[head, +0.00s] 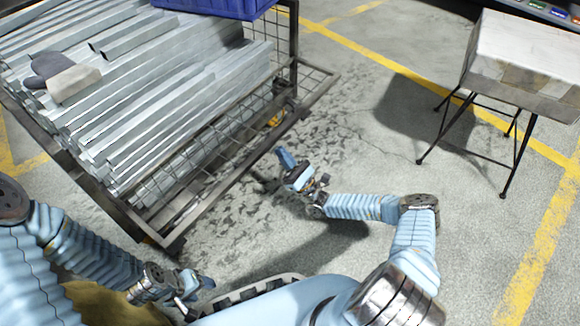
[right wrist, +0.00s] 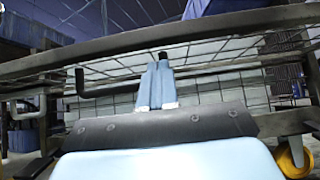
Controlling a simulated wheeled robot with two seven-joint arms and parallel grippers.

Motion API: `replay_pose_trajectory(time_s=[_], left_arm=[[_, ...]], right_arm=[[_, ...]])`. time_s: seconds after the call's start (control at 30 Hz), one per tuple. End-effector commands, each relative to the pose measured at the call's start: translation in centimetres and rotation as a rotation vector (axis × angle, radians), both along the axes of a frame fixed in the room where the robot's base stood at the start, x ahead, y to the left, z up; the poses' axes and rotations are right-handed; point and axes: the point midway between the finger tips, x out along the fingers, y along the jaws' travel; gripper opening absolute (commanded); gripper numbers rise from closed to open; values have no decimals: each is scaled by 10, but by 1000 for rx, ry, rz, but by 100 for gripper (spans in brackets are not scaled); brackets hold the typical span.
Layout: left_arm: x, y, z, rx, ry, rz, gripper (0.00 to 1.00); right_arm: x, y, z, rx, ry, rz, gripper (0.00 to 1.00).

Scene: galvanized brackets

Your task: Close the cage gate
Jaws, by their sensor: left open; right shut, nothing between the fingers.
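The cage gate (head: 321,96) is a dark metal frame with wire mesh along the right side of the cart loaded with galvanized brackets (head: 150,100). It slants outward and low from the cart, not upright against it. In the right wrist view, its rail (right wrist: 200,45) crosses above my fingers, with mesh behind and a dark bent bar just below. My right gripper (head: 284,160) is shut and empty, beside the gate's outer edge; its fingers (right wrist: 157,84) point toward the mesh. Whether they touch the gate I cannot tell. My left gripper (head: 203,284) is open and empty, near the floor at bottom left.
A blue crate (head: 215,7) sits on the cart's far end, and gloves (head: 66,78) lie on the brackets. A yellow caster (right wrist: 291,158) is under the cart. A thin-legged table (head: 525,55) stands at right. The floor between is clear, with yellow lines.

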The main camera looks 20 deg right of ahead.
Motion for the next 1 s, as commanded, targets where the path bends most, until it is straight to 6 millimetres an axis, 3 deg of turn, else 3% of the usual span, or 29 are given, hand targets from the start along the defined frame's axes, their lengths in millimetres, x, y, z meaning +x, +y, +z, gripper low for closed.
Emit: replay_pose_trajectory(time_s=[0.2,0.63,1.0], left_arm=[[0,0,2,0,0,0,57],[0,0,3,0,1,0,57],[-1,0,26,-2,5,-3,57]], right_arm=[[-1,0,21,-1,1,1,0],[-1,0,24,-1,2,1,0],[5,-1,39,-32,47,2,0]])
